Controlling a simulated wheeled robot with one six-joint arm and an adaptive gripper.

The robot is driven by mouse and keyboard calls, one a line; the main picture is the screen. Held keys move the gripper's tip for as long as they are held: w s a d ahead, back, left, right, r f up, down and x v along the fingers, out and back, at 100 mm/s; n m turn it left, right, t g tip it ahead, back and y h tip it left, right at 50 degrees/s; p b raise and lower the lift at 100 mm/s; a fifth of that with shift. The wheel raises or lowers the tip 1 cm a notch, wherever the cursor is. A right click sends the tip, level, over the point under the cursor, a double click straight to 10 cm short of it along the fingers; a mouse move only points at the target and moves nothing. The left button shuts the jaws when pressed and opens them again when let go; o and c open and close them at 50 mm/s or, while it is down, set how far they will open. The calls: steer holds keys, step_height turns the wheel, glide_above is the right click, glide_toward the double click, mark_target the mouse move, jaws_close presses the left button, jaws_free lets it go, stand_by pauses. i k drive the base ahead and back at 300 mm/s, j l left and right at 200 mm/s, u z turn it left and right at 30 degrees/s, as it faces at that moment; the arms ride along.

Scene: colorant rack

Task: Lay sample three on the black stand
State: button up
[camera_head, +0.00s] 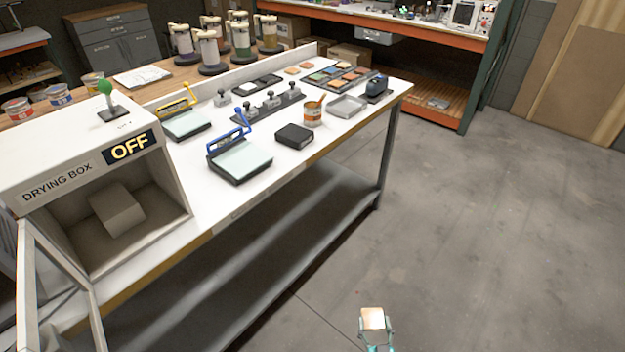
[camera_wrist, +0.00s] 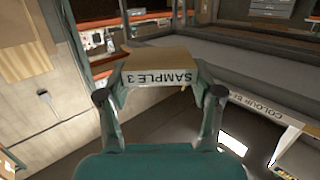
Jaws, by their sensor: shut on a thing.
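Sample three (camera_head: 373,317) is a small block with a pale tan top at the bottom of the head view. In the wrist view its front edge reads "SAMPLE 3" (camera_wrist: 172,78). My gripper (camera_head: 377,330) is shut on it, with a finger at each side, and holds it over open floor to the right of the white table. A low, square black block (camera_head: 294,136), which looks like the black stand, sits on the table. Nothing lies on its top. My gripper is well apart from it.
The floor (camera_head: 480,220) at the right is clear.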

mark_target(298, 134)
steer(key=i+l, duration=1.1)
steer(key=l, duration=0.15)
